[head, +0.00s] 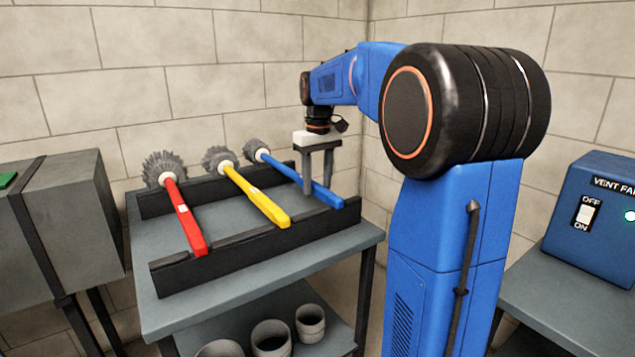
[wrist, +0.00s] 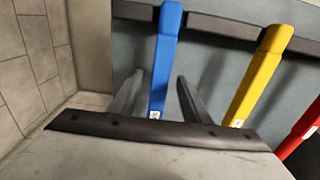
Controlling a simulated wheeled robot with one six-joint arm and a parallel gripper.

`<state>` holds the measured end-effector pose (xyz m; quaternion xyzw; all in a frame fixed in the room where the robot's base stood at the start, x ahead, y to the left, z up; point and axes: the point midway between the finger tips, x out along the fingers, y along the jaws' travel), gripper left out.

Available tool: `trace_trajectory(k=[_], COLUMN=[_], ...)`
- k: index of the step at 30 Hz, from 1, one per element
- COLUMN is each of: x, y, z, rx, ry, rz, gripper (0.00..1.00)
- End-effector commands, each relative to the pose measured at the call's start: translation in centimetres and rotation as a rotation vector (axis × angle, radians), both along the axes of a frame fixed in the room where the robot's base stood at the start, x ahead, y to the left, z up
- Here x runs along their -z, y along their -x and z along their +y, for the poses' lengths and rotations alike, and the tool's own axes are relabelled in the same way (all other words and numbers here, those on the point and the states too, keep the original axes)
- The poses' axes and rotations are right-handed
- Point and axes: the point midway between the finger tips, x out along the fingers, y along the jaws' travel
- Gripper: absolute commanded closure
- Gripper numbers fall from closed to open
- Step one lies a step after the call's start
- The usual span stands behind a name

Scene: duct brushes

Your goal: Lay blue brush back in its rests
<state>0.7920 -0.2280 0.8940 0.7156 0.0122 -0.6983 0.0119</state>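The blue brush (head: 325,194) lies across the two black rests, rightmost of three brushes in the head view. Its bristle end is at the back rest (head: 150,204) and its handle end is on the front rest (head: 222,252). My gripper (head: 317,187) points down over the handle. In the wrist view, the fingers of my gripper (wrist: 157,82) stand apart, one on each side of the blue handle (wrist: 161,72), with gaps showing. My gripper is open and holds nothing. The bristle end is out of the wrist view.
A yellow brush (head: 258,197) and a red brush (head: 184,216) lie on the same rests to the left. Several grey cups (head: 270,338) stand on the lower shelf. A grey cabinet (head: 65,225) is at left; a blue fan switch box (head: 590,220) is at right.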

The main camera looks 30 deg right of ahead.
Motion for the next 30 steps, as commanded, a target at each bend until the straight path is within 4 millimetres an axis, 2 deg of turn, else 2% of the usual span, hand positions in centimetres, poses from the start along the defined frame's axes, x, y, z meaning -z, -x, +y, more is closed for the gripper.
trace_trajectory(k=[7, 11, 17, 30], x=[0.0, -0.9, -4.1, -12.8], y=[0.0, 0.0, 0.0, 0.2], z=[0.0, 0.0, 0.0, 0.0], rx=[0.0, 0.0, 0.0, 0.0], ry=[0.0, 0.0, 0.001, 0.001], rz=[0.0, -0.001, -0.003, -0.002], gripper=[0.57, 0.57, 0.57, 0.57])
